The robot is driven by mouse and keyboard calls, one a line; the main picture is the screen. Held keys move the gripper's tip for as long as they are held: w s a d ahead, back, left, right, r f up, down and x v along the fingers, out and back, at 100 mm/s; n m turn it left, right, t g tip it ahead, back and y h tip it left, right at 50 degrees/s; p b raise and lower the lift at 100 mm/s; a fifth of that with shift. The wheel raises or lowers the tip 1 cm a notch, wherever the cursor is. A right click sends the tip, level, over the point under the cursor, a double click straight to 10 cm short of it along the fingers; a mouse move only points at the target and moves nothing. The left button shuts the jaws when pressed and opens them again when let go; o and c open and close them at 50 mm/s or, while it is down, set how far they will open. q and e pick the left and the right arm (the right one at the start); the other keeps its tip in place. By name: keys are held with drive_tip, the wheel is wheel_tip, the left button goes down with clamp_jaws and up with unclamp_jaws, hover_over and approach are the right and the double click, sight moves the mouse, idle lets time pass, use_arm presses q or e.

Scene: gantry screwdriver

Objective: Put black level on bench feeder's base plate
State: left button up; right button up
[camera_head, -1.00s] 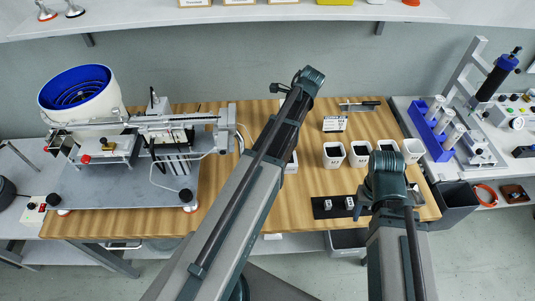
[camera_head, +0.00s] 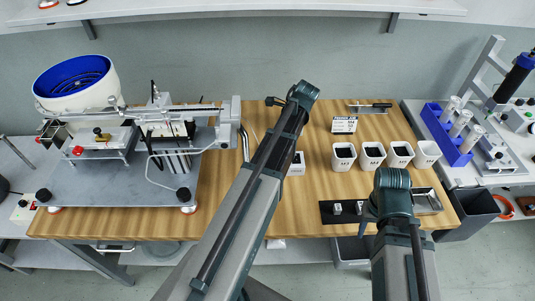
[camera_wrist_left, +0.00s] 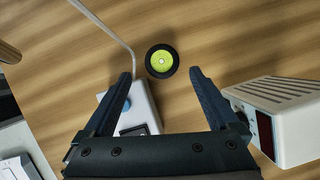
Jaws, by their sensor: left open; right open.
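The black level (camera_wrist_left: 162,61) is a round black disc with a yellow-green centre. It lies on the wooden bench in the left wrist view. My left gripper (camera_wrist_left: 161,76) is open and empty, its fingertips apart on either side just below the level in the picture. In the head view my left arm hides that gripper, and I cannot make out the level. The bench feeder's grey base plate (camera_head: 105,188) lies on the left of the bench, under the feeder with its blue-lined bowl (camera_head: 76,84). My right gripper (camera_head: 369,217) is partly hidden by its arm, over the right front of the bench.
In the left wrist view, a white box with a red display (camera_wrist_left: 285,120) stands right of the level; a smaller white unit (camera_wrist_left: 138,108) and bent rod stand left. White bins (camera_head: 372,156) and a black mat (camera_head: 328,213) occupy the bench's right. The plate's front left is bare.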

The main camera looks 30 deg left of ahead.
use_arm(q)
drive_tip(key=shift+b+x, duration=2.35)
drive_tip(key=shift+x, duration=0.3)
drive_tip(key=shift+w+a+r, duration=0.1)
drive_tip(key=shift+a, duration=0.05)
clamp_jaws()
drive_tip(key=shift+r, duration=0.1)
wheel_tip(320, 180, up, 11)
drive_tip(key=p, duration=1.1)
drive_tip(key=shift+r+p, duration=0.25)
drive_tip(key=shift+p, duration=0.1)
